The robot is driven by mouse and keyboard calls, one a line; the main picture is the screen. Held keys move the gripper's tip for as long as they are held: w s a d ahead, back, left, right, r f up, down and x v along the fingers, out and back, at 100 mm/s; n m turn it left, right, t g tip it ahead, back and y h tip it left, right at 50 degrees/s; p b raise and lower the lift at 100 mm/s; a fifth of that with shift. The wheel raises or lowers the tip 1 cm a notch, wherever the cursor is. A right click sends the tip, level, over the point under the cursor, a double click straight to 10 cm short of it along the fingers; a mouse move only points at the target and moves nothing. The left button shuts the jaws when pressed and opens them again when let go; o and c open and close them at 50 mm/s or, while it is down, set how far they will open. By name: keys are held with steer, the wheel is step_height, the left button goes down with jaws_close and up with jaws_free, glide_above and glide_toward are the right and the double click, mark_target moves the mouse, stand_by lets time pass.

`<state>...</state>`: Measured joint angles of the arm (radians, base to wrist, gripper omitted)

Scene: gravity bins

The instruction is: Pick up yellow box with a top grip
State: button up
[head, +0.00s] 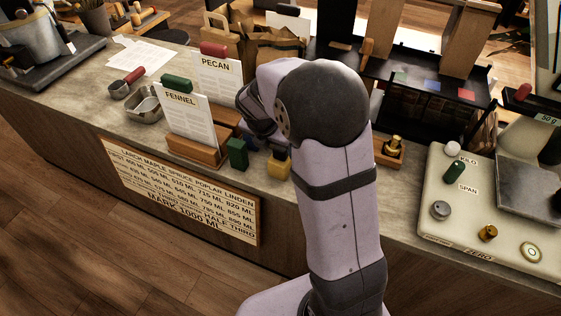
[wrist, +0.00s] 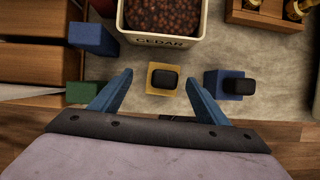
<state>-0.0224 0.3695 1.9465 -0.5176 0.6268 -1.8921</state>
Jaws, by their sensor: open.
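The yellow box (wrist: 167,88) lies on the counter in the wrist view, with a dark rounded piece on its top. My gripper (wrist: 166,78) is open above it, one blue finger to the left and one to the right, and the box shows between the two, apart from both. In the head view the yellow box (head: 279,166) is partly hidden behind my arm, and my fingers are hidden there.
A blue box (wrist: 226,85) with a dark top stands just right. Another blue box (wrist: 92,38) and a green box (wrist: 84,92) are at the left. A bin marked CEDAR (wrist: 163,41) stands behind. The counter edge is close in front.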

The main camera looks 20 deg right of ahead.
steer(key=shift+d+f+p, duration=0.3)
steer(key=shift+d+f, duration=0.1)
steer(key=shift+f, duration=0.2)
steer(key=shift+d+p+x, duration=0.1)
steer(key=shift+p+x, duration=0.1)
steer(key=shift+x, duration=0.85)
steer(key=shift+d+p+x, duration=0.15)
steer(key=shift+x, duration=0.9)
steer(key=shift+r, duration=0.1)
steer(key=shift+c, duration=0.6)
steer(key=c, duration=1.5)
steer(key=shift+o, duration=0.2)
steer(key=shift+r, duration=0.1)
step_height(320, 180, up, 10)
steer(key=shift+b, duration=0.4)
